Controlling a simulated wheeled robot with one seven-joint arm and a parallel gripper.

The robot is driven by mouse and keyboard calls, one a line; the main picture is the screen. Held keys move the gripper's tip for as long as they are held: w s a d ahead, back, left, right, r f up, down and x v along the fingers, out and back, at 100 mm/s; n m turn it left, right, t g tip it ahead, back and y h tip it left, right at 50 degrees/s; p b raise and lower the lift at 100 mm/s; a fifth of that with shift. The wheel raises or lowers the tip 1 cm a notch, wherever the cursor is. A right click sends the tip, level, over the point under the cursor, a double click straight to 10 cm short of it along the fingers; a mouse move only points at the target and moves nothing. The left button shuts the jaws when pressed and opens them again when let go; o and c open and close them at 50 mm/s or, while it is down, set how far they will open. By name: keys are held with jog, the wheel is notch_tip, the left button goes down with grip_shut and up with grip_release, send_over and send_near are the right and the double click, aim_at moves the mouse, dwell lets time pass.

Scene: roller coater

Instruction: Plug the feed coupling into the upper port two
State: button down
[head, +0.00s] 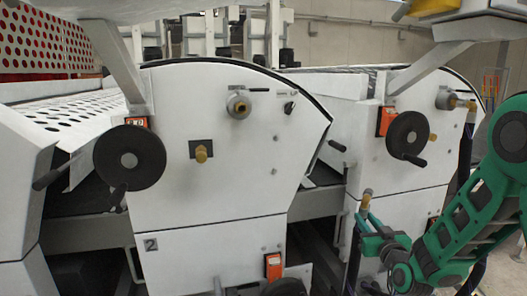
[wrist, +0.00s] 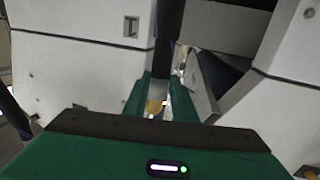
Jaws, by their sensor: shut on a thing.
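My gripper (head: 371,226) is shut on the feed coupling (head: 365,200), a small grey and brass fitting held upright at the lower right of the head view. In the wrist view, brass of the coupling (wrist: 154,106) shows between my green fingers, with a dark hose (wrist: 168,35) beyond. The left machine panel (head: 210,200) bears the label 2. On its upper part are a round silver port (head: 239,105) and, lower left, a brass fitting (head: 201,153) on a dark plate. I cannot tell from a label which is the upper port. My gripper is apart from both, lower and to the right.
A black handwheel (head: 128,157) sticks out at the panel's left. Dark hoses hang beside my arm. A gap separates the two machines.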

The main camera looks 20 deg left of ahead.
jog(key=s+a+r+n+g+y, duration=0.2)
jog(key=s+a+r+y, duration=0.2)
jog(key=a+r, duration=0.6)
jog(key=s+a+r+n+g+y, duration=0.3)
jog(key=s+a+r+g, duration=0.1)
jog(key=s+a+r, duration=0.4)
jog(key=s+a+r+n+g+y, duration=0.3)
jog(key=s+a+r, duration=0.5)
jog(key=s+r, duration=0.3)
jog(key=s, duration=0.4)
jog(key=shift+r+g, duration=0.35)
jog(key=shift+g, duration=0.05)
jog(key=shift+w+a+r, duration=0.1)
jog(key=shift+w+a, duration=0.4)
jog(key=shift+w, duration=0.35)
jog(key=shift+w+a+f, duration=0.1)
jog(key=shift+w+a, duration=0.35)
jog(key=shift+w, duration=0.45)
jog(key=shift+w+a+r, duration=0.1)
jog(key=shift+w+a, duration=0.4)
jog(key=shift+w, duration=0.35)
jog(key=shift+w+a+r, duration=0.1)
jog(key=shift+w+a, duration=0.65)
jog(key=shift+w, duration=0.3)
